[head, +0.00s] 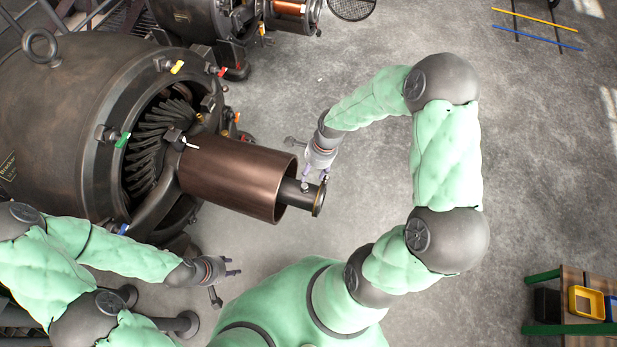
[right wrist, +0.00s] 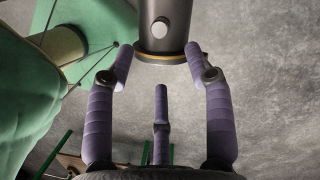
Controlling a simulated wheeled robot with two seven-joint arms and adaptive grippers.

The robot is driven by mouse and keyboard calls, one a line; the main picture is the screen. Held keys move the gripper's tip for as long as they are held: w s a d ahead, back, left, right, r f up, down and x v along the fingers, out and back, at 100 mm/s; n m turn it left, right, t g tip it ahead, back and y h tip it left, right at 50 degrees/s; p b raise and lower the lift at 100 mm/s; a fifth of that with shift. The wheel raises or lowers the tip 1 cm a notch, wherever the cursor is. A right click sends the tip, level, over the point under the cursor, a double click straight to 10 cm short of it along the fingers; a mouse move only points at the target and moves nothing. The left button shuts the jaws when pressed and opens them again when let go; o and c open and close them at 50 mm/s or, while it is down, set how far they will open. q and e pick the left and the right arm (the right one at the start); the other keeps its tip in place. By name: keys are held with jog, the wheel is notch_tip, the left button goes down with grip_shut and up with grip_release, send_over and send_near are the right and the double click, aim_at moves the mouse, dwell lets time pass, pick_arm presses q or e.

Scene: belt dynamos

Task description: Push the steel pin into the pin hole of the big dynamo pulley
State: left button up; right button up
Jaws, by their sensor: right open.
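The big dynamo's pulley (head: 232,178) is a brown cylinder in the middle of the head view. A dark shaft (head: 293,192) with a brass-edged end flange (head: 319,198) sticks out of its right side. The shaft also shows in the right wrist view (right wrist: 165,10). A pale round stud, seemingly the steel pin (right wrist: 160,27), stands on the shaft there. My right gripper (head: 314,178) is at the shaft's end, its fingers (right wrist: 159,54) open and apart around the flange's near side, holding nothing. My left gripper (head: 233,267) is low, below the pulley; its finger opening is too small to judge.
The big dynamo's dark housing (head: 50,110) fills the left of the head view. A smaller machine with a copper coil (head: 290,12) stands behind. A bench with a yellow bin (head: 587,302) is at lower right.

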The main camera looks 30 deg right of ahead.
jog(key=shift+v, duration=1.35)
